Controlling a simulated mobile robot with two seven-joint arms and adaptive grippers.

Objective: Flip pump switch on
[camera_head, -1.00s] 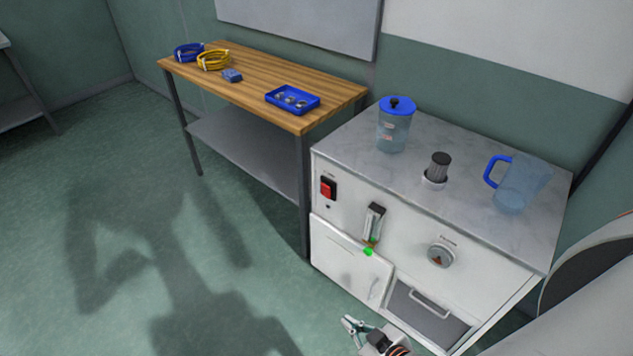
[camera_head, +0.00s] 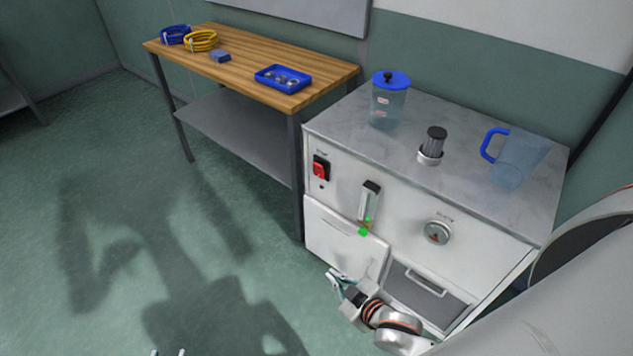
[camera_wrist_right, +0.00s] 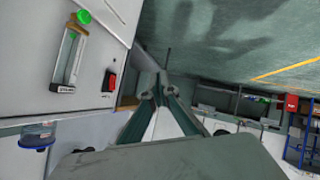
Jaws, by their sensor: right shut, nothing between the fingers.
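The pump switch (camera_head: 320,170) is a red rocker in a black frame, at the upper left of the white cabinet's front. Its upper part looks dark and its lower part red. The switch also shows in the right wrist view (camera_wrist_right: 109,82), left of the fingers. My right gripper (camera_head: 333,277) is shut and empty, in front of the cabinet's lower door, below and apart from the switch. Its fingers also show in the right wrist view (camera_wrist_right: 158,92). Pale tips at the head view's bottom edge appear to be my left gripper (camera_head: 168,353); the rest is cut off.
A flowmeter (camera_head: 369,204) with a green knob and a dial (camera_head: 437,232) are on the cabinet front (camera_head: 400,218). A blue-lidded jar (camera_head: 389,104) and a pitcher (camera_head: 520,160) stand on top. A wooden table (camera_head: 235,72) is at left; the floor before it is clear.

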